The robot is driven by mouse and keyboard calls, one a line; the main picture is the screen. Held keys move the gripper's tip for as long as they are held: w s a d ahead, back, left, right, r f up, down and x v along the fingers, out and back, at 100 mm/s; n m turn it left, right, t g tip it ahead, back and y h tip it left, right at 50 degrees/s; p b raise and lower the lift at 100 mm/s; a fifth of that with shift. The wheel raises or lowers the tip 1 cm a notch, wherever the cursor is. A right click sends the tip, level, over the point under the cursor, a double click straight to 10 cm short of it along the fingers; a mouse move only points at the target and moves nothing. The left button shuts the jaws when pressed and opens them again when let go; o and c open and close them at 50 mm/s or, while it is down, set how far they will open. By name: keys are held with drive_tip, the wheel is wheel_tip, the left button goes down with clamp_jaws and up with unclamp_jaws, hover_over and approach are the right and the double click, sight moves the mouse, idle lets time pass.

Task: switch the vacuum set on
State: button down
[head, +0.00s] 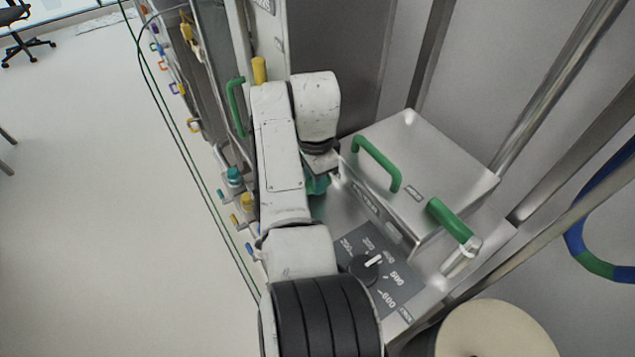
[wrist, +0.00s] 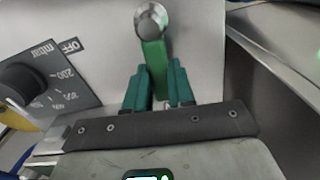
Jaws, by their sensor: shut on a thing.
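The vacuum set's grey dial panel (head: 400,315) has a black knob (head: 362,270) with a white pointer turned towards the numbers on the right. In the wrist view the dial panel (wrist: 72,72) with OFF and mbar marks is at the left, and its black knob (wrist: 18,82) is cut by the edge. My gripper (wrist: 158,75) has teal fingers closed on both sides of a green lever (wrist: 153,52) with a round metal end at the top. In the head view my gripper (head: 318,184) is beside the metal box, and my arm hides most of the held lever.
A metal box (head: 425,150) with a green handle (head: 377,162) stands right of my gripper. A green grip (head: 450,220) sticks out at its corner. Steel posts and a cream round object (head: 495,330) are at the right. Open floor (head: 100,200) lies left.

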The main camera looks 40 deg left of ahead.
drive_tip(key=shift+w+a+n, duration=0.1)
drive_tip(key=shift+a+n, duration=0.15)
drive_tip(key=shift+n, duration=0.25)
drive_tip(key=shift+r, duration=0.1)
drive_tip(key=c, duration=1)
unclamp_jaws()
drive_tip(key=shift+o, duration=0.2)
wheel_tip(320, 180, up, 11)
drive_tip(key=shift+b, duration=0.4)
